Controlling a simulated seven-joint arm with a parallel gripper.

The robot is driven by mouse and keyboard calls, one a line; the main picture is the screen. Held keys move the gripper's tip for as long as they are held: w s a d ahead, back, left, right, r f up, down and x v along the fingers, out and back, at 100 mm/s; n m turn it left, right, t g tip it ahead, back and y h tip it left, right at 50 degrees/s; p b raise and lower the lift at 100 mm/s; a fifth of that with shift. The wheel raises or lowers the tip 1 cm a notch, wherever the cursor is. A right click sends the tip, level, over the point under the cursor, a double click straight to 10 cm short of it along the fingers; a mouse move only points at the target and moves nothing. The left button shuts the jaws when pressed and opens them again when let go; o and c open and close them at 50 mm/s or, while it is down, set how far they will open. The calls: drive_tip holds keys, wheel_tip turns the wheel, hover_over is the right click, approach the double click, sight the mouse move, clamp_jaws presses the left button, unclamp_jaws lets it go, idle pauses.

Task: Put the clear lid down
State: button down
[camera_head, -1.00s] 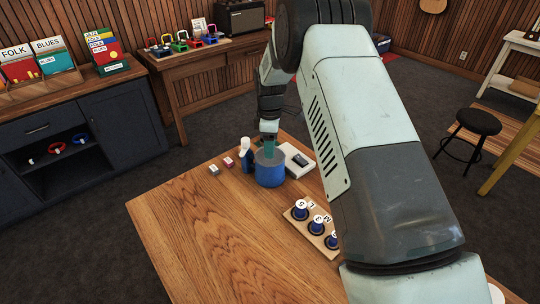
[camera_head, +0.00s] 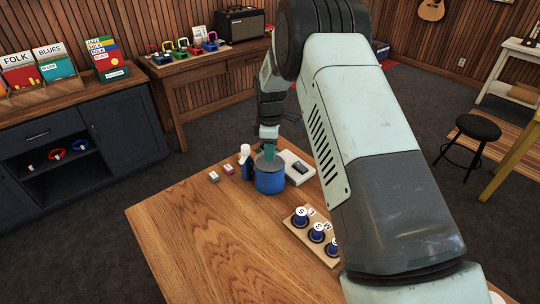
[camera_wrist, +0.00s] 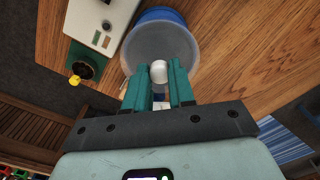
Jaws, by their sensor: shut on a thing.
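The clear lid (camera_wrist: 148,42) shows in the wrist view as a greyish, see-through disc over the mouth of a blue tub (camera_wrist: 163,13). My gripper (camera_wrist: 158,80), with teal fingers, is shut on a white knob (camera_wrist: 158,71) that appears to belong to the lid. In the head view my gripper (camera_head: 268,152) points down at the top of the blue tub (camera_head: 270,183), which stands upright on the wooden table. I cannot tell whether the lid rests on the rim or hangs just above it.
A blue bottle with a white top (camera_head: 246,163) stands close left of the tub. A white-and-grey box (camera_head: 297,168) lies close right. Two small blocks (camera_head: 214,176) lie farther left. A wooden rack with blue lettered pegs (camera_head: 309,232) is nearer. The table's left front (camera_head: 200,235) is clear.

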wheel_tip(320, 180, up, 8)
drive_tip(key=shift+d+f, duration=0.1)
drive_tip(key=s+d+f, duration=0.1)
drive_tip(key=d+f, duration=0.3)
drive_tip(key=d, duration=0.4)
drive_tip(key=s+d+f, duration=0.1)
drive_tip(key=d+f, duration=0.2)
drive_tip(key=d, duration=0.5)
drive_tip(key=f, duration=0.6)
drive_tip(key=shift+d+f, duration=0.25)
drive_tip(key=shift+d, duration=0.1)
drive_tip(key=shift+f, duration=2.1)
drive_tip(key=shift+f, duration=0.15)
drive_tip(key=c, duration=1)
unclamp_jaws()
drive_tip(key=shift+o, duration=0.2)
